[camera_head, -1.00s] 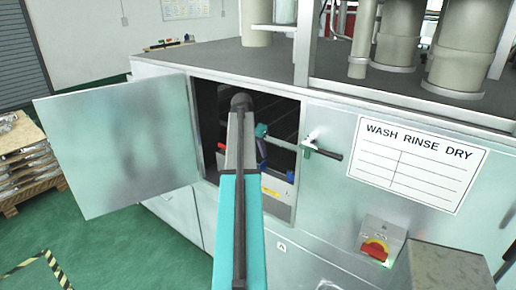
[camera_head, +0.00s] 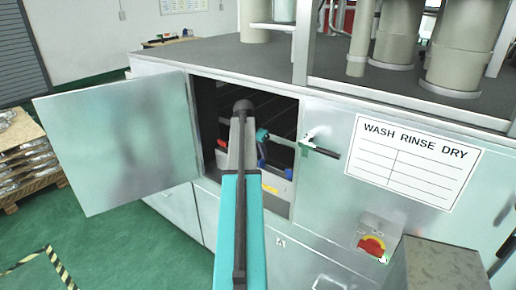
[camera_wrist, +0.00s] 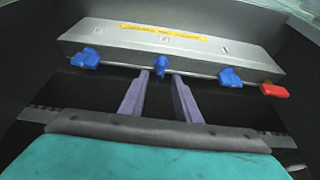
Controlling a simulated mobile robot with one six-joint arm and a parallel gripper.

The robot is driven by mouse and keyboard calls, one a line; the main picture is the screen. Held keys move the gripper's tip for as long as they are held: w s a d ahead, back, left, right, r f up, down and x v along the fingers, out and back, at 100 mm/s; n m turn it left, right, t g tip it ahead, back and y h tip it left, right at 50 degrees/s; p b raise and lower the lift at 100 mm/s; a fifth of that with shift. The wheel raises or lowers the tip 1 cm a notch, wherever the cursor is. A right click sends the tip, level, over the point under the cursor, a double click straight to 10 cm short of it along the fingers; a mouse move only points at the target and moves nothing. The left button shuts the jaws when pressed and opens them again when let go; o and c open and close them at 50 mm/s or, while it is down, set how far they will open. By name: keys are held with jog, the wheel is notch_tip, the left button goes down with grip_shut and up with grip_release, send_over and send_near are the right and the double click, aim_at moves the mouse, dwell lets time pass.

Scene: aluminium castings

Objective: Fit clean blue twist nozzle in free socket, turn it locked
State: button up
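In the wrist view several blue nozzles sit along a thin bar on the front of a grey metal manifold: a left nozzle (camera_wrist: 88,57), a middle nozzle (camera_wrist: 161,66) and a right nozzle (camera_wrist: 230,77). The middle one stands upright to the bar; the outer ones lie more along it. A red piece (camera_wrist: 274,90) is at the bar's right end. My gripper (camera_wrist: 160,77) is open, its two purple fingers apart on either side of the middle nozzle, with gaps visible. I cannot tell whether that nozzle is locked. In the head view my arm hides most of the manifold (camera_head: 275,188).
My arm reaches through the opening of a metal washer cabinet. Its door (camera_head: 120,140) stands open to the left. A handle (camera_head: 320,149) sticks out right of the opening, with a red-yellow switch (camera_head: 373,246) below. Dark cabinet walls lie close around my gripper.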

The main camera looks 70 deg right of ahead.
aim_at(261, 160)
jog(key=shift+p+x, duration=0.55)
jog(key=shift+x, duration=1.35)
jog(key=shift+c, duration=0.5)
grip_shut()
jog(key=shift+w, duration=0.1)
jog(key=m, duration=0.2)
jog(key=m+g, duration=0.1)
jog(key=m, duration=0.1)
jog(key=shift+w+d+y+b, duration=0.15)
jog(key=shift+y+b, duration=0.15)
jog(key=shift+m+g+y, duration=0.3)
jog(key=shift+m+g, duration=0.3)
jog(key=shift+m, duration=0.6)
